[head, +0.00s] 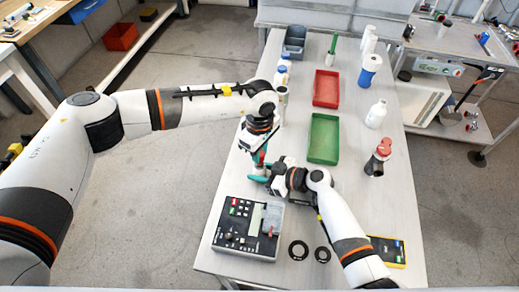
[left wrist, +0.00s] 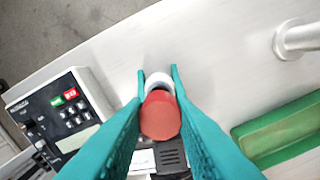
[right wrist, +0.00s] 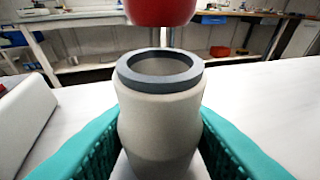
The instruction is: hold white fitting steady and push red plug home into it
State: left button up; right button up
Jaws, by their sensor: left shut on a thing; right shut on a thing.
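My left gripper (head: 259,160) is shut on the red plug (left wrist: 160,117), which sits between its teal fingers in the left wrist view. My right gripper (head: 266,179) is shut on the white fitting (right wrist: 160,125), with one teal finger on each side. The fitting stands upright, its dark-rimmed open mouth facing up. The red plug (right wrist: 160,10) hangs above the mouth in the right wrist view, roughly centred, with a visible gap between them. The fitting (left wrist: 158,80) shows beyond the plug in the left wrist view. In the head view both are mostly hidden by my grippers.
A control box (head: 230,238) stands at the table's near left.

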pick_arm(q)
jog(key=shift+f, duration=1.7)
jog(key=o, duration=1)
jog(key=shift+o, duration=0.2)
notch_tip(320, 180, up, 12)
jog(key=shift+r, duration=0.1)
jog(key=shift+f, duration=0.25)
jog(key=c, duration=0.4)
jog(key=shift+s+f+m, duration=0.1)
jog(key=shift+f+m, duration=0.4)
jog(key=shift+f, duration=0.2)
grip_shut()
jog(key=shift+f, duration=3.25)
